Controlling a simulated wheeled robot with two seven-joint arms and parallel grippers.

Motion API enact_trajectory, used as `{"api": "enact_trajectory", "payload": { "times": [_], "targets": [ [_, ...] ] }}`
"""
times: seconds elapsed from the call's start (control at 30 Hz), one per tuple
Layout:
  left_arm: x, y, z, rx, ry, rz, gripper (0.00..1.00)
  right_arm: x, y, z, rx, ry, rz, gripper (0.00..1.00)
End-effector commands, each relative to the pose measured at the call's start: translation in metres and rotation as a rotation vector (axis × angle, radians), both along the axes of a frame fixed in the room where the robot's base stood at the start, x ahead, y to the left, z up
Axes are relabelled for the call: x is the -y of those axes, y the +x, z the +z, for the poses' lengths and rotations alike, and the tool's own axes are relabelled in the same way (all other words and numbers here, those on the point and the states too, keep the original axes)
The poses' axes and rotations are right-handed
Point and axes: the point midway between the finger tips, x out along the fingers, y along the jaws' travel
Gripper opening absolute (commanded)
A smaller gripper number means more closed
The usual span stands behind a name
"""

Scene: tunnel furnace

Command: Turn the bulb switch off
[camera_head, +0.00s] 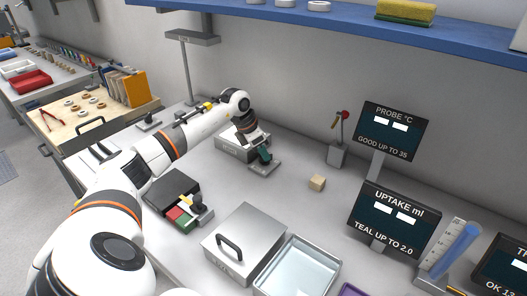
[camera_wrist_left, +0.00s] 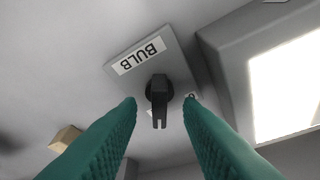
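The bulb switch is a black lever (camera_wrist_left: 158,92) on a small grey plate (camera_wrist_left: 176,47) with a white label reading BULB (camera_wrist_left: 138,56). In the head view, its plate (camera_head: 264,169) sits on the bench under my left gripper (camera_head: 264,153), which partly hides the lever. In the left wrist view, the two teal fingers of my left gripper (camera_wrist_left: 160,104) are apart, one on each side of the lever. The gripper is open and holds nothing. I cannot tell whether a finger touches the lever. My right gripper shows in neither view.
A grey box (camera_head: 237,150) stands close behind the switch. A small wooden block (camera_head: 317,183) lies to its right. A lidded metal box (camera_head: 243,243), a metal tray (camera_head: 297,268) and a black case (camera_head: 171,190) are nearer. Display screens (camera_head: 392,131) stand at the right.

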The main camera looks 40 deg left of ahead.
Motion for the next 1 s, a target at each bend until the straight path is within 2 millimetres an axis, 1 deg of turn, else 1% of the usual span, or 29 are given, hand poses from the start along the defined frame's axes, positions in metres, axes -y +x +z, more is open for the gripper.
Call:
{"api": "enact_trajectory", "payload": {
  "times": [0.1,0.2,0.47,0.6,0.67,1.0],
  "targets": [
    [0.0018,0.0034,-0.0098,-0.002,0.0,0.001,0.33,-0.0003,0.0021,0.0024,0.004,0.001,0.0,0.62],
    [0.0022,0.0049,-0.0137,-0.001,0.0,0.0,0.33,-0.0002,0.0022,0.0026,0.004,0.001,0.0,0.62],
    [0.0024,0.0051,-0.0144,-0.001,0.001,-0.001,0.33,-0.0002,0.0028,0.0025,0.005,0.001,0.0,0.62],
    [0.0023,0.0051,-0.0143,-0.001,0.0,0.0,0.1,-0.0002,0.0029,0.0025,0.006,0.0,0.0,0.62],
    [0.0022,0.0051,-0.0142,-0.001,0.0,0.0,0.0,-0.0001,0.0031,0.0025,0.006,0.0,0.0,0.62],
    [0.0023,0.0049,-0.0135,0.0,0.003,0.026,0.0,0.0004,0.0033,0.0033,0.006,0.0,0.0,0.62]
  ]
}}
